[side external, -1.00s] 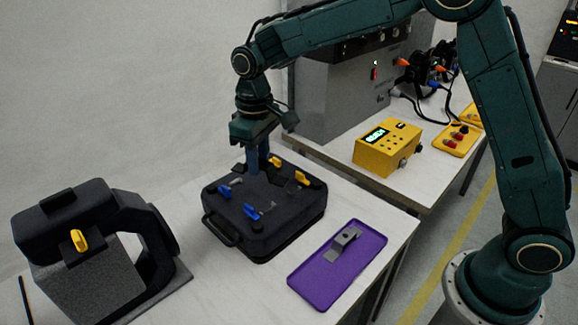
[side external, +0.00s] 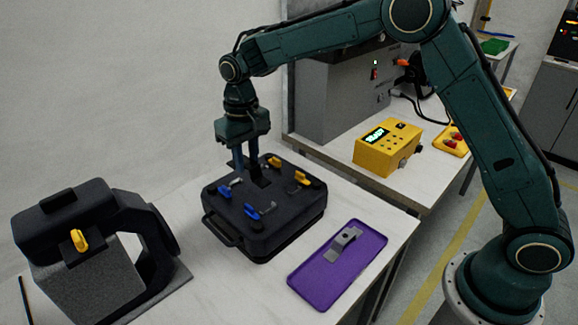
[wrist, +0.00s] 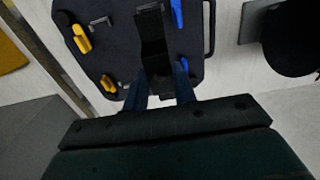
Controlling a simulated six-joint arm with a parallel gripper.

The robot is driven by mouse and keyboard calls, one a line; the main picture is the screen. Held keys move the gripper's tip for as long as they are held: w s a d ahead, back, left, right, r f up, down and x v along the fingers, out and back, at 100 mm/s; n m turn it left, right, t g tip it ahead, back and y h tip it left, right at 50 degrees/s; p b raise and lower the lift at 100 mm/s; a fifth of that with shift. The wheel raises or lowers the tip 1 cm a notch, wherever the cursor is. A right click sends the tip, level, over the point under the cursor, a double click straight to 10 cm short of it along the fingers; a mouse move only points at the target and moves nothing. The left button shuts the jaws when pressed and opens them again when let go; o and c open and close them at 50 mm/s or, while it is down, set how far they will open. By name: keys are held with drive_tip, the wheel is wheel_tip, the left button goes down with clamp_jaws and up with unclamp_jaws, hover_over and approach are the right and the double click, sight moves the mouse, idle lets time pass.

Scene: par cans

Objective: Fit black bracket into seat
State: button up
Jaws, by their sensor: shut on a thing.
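My gripper (side external: 246,165) points down over the back left part of the black case (side external: 262,243), its two blue fingers a little apart. It is shut on the black bracket (side external: 260,177), a dark piece against the dark case top. In the wrist view the bracket (wrist: 154,52) runs from between the fingertips (wrist: 163,90) out over the case top. The case carries yellow and blue clamps near its edges. The seat's outline cannot be made out against the dark surface, and I cannot tell whether the bracket touches it.
A purple tray (side external: 304,289) holding a grey metal bracket (side external: 343,242) lies right of the case. A black and grey fixture with a yellow clamp (side external: 78,240) stands at the left. A yellow box (side external: 385,150) sits on the bench behind. Bare table lies in front of the case.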

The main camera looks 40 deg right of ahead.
drive_tip(key=shift+f, duration=2.85)
drive_tip(key=shift+f, duration=0.85)
drive_tip(key=o, duration=1.1)
wheel_tip(320, 180, up, 13)
drive_tip(key=shift+r, duration=0.45)
